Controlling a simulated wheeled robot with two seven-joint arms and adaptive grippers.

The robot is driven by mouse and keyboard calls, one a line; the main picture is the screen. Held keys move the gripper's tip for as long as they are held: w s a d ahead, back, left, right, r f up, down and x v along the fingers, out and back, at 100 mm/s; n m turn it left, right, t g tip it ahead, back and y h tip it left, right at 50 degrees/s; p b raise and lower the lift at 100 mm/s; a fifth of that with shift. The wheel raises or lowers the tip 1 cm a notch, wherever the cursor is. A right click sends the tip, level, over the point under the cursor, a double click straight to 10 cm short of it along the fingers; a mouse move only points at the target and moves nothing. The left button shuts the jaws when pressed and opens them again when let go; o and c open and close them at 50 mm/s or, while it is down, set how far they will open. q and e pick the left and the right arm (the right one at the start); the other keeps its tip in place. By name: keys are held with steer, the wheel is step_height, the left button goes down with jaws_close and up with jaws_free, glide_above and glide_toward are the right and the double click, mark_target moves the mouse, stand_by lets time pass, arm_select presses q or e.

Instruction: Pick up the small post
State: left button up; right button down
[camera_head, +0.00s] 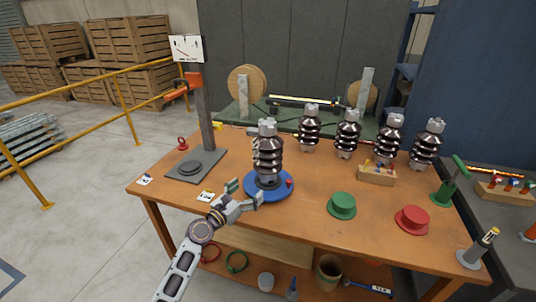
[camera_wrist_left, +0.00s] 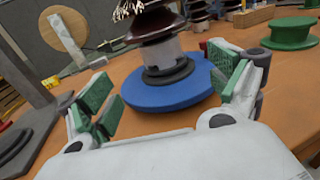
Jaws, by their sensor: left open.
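A dark brown ribbed post insulator (camera_head: 267,157) with grey metal ends stands upright on a round blue base (camera_head: 252,190) at the table's middle. In the left wrist view its lower part (camera_wrist_left: 165,52) and the blue base (camera_wrist_left: 170,96) show ahead, its top cut off. Several similar ribbed posts (camera_head: 347,133) stand in a row behind, to the right; I cannot tell for sure which is the small post. My left gripper (camera_head: 246,194) is open and empty at the near left of the blue base. Its green-padded fingers (camera_wrist_left: 165,92) are spread wide. My right gripper is not in view.
A gauge stand (camera_head: 207,125) on a dark plate rises at left. A green (camera_head: 342,206) and a red round piece (camera_head: 412,220) lie right of the blue base. A small wooden block (camera_head: 376,175) holds coloured pieces. The front table edge is mostly clear.

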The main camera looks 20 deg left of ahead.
mark_target(262, 177)
arm_select(q)
steer(key=shift+x, duration=4.05)
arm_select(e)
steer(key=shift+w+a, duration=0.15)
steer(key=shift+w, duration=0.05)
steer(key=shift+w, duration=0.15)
